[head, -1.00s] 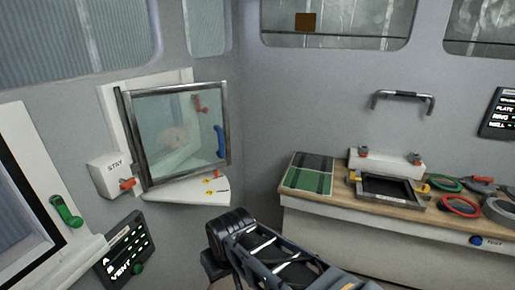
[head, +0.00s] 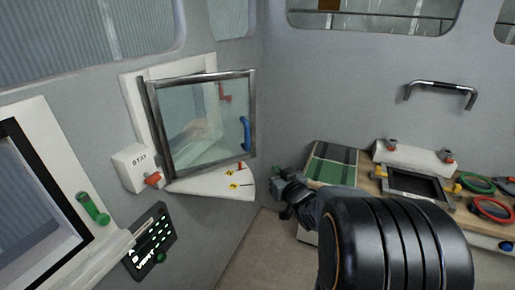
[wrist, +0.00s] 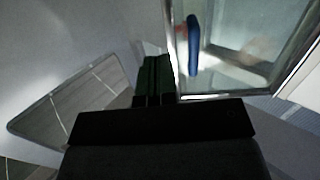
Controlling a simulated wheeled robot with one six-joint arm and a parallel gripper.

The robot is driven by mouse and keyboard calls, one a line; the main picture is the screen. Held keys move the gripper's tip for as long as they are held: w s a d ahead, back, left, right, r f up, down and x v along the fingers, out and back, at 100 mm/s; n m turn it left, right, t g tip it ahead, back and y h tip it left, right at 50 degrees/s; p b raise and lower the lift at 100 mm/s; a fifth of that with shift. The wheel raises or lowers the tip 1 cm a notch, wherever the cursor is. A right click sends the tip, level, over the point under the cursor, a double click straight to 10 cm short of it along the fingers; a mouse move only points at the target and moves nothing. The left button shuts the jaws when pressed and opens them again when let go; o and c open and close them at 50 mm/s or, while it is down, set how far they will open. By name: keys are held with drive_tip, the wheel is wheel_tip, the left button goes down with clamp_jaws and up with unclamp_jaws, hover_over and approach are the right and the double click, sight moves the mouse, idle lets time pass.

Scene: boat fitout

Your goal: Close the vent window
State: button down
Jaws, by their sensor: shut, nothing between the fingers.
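The vent window (head: 195,125), a glass pane in a grey metal frame, stands swung out from its white wall frame (head: 135,100). A blue handle (head: 246,133) is on the pane's right side. A white sector plate (head: 215,187) with yellow marks lies below the pane. The STAY box (head: 138,165) with a red-orange knob (head: 153,180) is at its lower left. In the wrist view, my gripper (wrist: 156,62) is shut and empty, left of the blue handle (wrist: 193,45) and the metal frame edge (wrist: 174,50). I see no clear contact with either. My arm hides part of the bench in the head view.
A VENT panel (head: 152,242) and a green lever (head: 92,208) are at lower left. The bench at right holds a green mat (head: 331,165), a dark tray (head: 418,187) and coloured rings (head: 477,184). A grab handle (head: 440,90) is on the wall.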

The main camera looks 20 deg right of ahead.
sight(255, 146)
drive_tip(key=shift+t+y, duration=0.3)
drive_tip(key=shift+y, duration=0.1)
drive_tip(key=w+p, duration=0.1)
drive_tip(key=w, duration=0.3)
drive_tip(key=w+p, duration=0.1)
drive_tip(key=w, duration=0.4)
drive_tip(key=w+p, duration=0.1)
drive_tip(key=w, duration=0.4)
drive_tip(key=shift+a+r, duration=0.2)
drive_tip(key=shift+a, duration=0.05)
